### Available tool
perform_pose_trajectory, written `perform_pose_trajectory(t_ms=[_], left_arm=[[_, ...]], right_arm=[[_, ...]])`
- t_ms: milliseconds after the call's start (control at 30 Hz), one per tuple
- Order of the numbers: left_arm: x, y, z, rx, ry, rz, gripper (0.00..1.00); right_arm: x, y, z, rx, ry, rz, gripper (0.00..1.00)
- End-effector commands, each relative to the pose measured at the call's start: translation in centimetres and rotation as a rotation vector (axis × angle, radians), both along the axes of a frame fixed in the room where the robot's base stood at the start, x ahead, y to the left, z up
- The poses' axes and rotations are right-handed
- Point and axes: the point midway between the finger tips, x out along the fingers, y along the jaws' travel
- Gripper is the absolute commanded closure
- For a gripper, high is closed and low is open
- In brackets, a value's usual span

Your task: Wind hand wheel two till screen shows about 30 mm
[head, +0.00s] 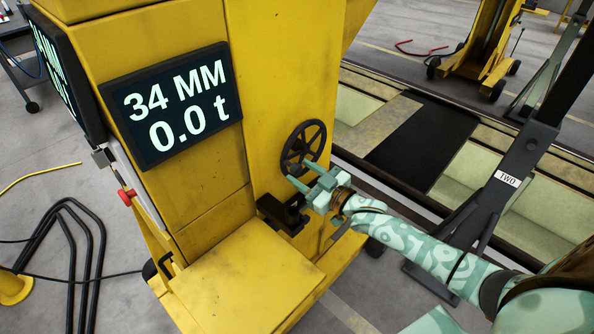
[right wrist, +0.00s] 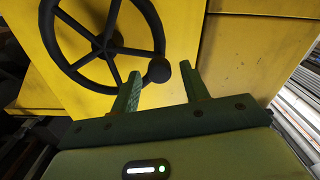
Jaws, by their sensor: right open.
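The black hand wheel (head: 304,147) is mounted on the side of the yellow lifting column (head: 285,70). It also shows in the right wrist view (right wrist: 102,44), with a round black knob (right wrist: 159,70) on its rim. The screen (head: 171,104) on the column reads 34 MM and 0.0 t. My right gripper (head: 300,173) is open at the lower edge of the wheel. In the right wrist view its fingers (right wrist: 160,92) stand on either side of the knob, apart from it, with the knob near the fingertips' level. My left gripper is not in view.
A black bracket (head: 284,213) juts from the column just below my right gripper. A grey post labelled TWO (head: 507,179) stands at the right. A red knob (head: 127,197) and bent black pipes (head: 75,250) are at the left. Rails run behind.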

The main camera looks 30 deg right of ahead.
Motion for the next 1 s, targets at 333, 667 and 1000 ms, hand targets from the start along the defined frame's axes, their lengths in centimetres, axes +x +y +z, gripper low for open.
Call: perform_pose_trajectory(t_ms=[333,667,1000], left_arm=[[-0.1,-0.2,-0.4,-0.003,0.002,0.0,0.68],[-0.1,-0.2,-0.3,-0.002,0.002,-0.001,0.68],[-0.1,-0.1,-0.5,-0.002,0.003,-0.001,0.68]], right_arm=[[2.4,0.8,0.0,-0.001,0.001,0.0,0.55],[2.4,0.8,0.0,-0.001,0.001,0.0,0.96],[2.4,0.9,-0.3,-0.024,-0.007,0.0,1.0]])
